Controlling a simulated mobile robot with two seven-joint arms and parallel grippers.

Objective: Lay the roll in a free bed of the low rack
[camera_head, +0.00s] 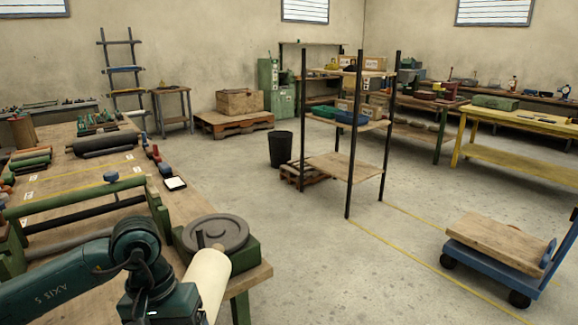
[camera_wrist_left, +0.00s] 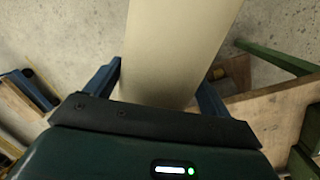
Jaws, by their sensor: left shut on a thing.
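A cream roll (camera_head: 207,278) slants up from the bottom of the head view, beside the workbench's near right corner. My left gripper (camera_head: 188,300) is at its lower part, and its fingers are largely hidden there. In the left wrist view, the fingers of my left gripper (camera_wrist_left: 160,88) are shut on either side of the pale roll (camera_wrist_left: 182,40), which runs out past the top edge. The roll's far end is out of that view. My right gripper is in neither view.
The workbench (camera_head: 185,205) at left carries a green roller frame (camera_head: 80,190), a dark round plate (camera_head: 215,233) and dark rolls (camera_head: 103,143). A tall black-post shelf (camera_head: 345,165) stands mid-room. A blue cart (camera_head: 490,262) is at right. Open floor lies between.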

